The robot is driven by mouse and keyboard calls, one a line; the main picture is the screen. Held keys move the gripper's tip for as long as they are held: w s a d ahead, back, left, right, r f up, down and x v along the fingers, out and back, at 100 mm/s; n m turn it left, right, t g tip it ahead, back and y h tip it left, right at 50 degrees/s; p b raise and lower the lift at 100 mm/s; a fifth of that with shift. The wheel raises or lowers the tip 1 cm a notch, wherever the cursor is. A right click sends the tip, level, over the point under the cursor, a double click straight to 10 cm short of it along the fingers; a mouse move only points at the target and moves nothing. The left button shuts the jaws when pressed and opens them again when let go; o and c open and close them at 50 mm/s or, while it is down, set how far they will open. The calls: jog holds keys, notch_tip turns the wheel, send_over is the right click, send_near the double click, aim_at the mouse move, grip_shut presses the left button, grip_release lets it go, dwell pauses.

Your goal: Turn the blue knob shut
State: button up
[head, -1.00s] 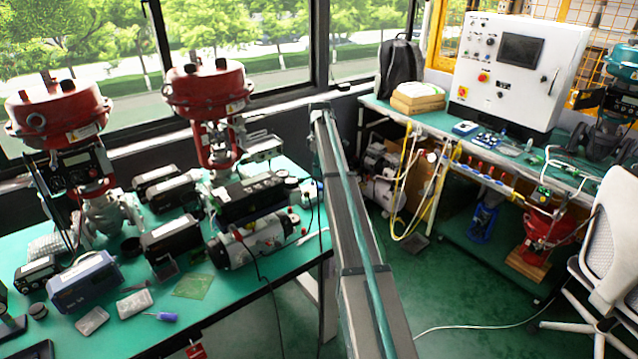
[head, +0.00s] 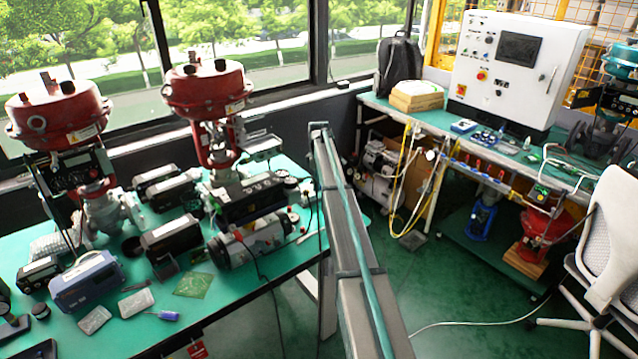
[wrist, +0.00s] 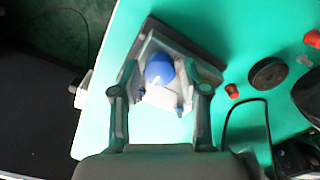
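The blue knob (wrist: 158,68) shows in the wrist view as a round, bright blue cap. It sits on a pale and grey device (wrist: 205,67) over the green bench. My gripper (wrist: 161,91) is open, with one finger on each side of the knob's place in the picture. The knob shows just ahead of the gap between the fingers. I cannot tell whether either finger touches it. I see no object held. I cannot make out the knob or my gripper in the head view.
In the wrist view, a black round part (wrist: 267,73) and a red fitting (wrist: 232,91) lie right of the gripper, near a black cable. In the head view, the left bench (head: 60,335) is crowded with instruments.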

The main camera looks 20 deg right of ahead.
grip_shut()
jog(key=shift+m, duration=0.5)
jog(key=m, duration=0.3)
jog(key=shift+m, duration=0.4)
jog(key=m, duration=0.4)
jog(key=shift+m+b, duration=0.3)
jog(key=m, duration=0.8)
jog(key=shift+d+m, duration=0.1)
jog(key=shift+m, duration=0.3)
